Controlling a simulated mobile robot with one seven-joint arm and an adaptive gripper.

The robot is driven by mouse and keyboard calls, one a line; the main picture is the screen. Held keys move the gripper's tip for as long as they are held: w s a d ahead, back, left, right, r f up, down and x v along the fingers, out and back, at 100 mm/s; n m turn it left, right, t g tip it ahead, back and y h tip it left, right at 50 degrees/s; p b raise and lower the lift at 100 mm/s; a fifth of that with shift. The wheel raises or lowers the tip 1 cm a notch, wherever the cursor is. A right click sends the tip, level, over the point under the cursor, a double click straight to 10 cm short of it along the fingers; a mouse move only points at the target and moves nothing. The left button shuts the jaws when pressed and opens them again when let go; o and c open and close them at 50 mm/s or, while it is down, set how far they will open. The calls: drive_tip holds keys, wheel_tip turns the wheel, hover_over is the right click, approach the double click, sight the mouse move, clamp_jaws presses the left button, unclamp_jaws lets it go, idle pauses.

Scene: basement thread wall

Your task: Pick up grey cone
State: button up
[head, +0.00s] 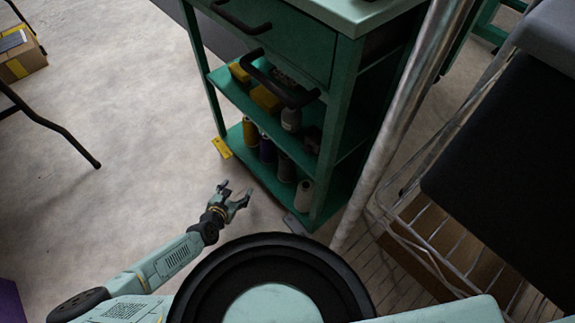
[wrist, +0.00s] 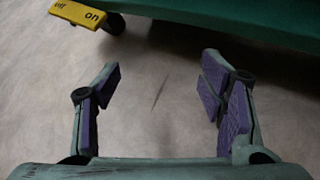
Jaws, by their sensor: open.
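Several thread cones stand in a row on the bottom shelf of a green cart in the head view. A pale grey cone (head: 303,195) is nearest the front right corner, and a dark grey cone (head: 286,167) stands just behind it. I cannot tell for sure which is the grey cone named. My gripper (head: 236,193) is open and empty, low over the floor to the left of the cart, apart from the cones. In the wrist view my gripper (wrist: 160,82) has its purple-padded fingers spread with only floor between them; no cone shows there.
The green cart's bottom shelf (head: 262,173) is open towards my gripper, with a shelf and drawer above. A yellow on/off pedal or tag (wrist: 80,14) sticks out at its base. A metal pole (head: 395,125) and wire rack (head: 430,235) stand right. Floor (head: 130,200) is clear left.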

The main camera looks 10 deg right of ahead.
wheel_tip(320, 180, up, 4)
drive_tip(key=w+d+t+h, duration=0.2)
drive_tip(key=w, duration=0.1)
drive_tip(key=m+g+h, duration=0.3)
drive_tip(key=m+h, duration=0.1)
drive_tip(key=h, duration=0.4)
approach(281, 164)
drive_tip(key=x, duration=0.2)
drive_tip(key=b+x, duration=0.1)
drive_tip(key=x, duration=0.1)
drive_tip(key=b+x, duration=0.1)
drive_tip(key=x, duration=0.2)
drive_tip(key=shift+s+d+f, duration=0.1)
drive_tip(key=shift+s+f, duration=0.05)
drive_tip(key=shift+f, duration=0.1)
drive_tip(key=b+x, duration=0.3)
drive_tip(key=x, duration=0.2)
drive_tip(key=shift+w+d, duration=0.2)
drive_tip(key=shift+w, duration=0.15)
drive_tip(key=shift+r, duration=0.1)
drive_tip(key=shift+c, duration=0.6)
drive_tip(key=c, duration=1.3)
drive_tip(key=shift+o, duration=0.2)
wheel_tip(281, 164, up, 10)
drive_tip(key=p, duration=0.6)
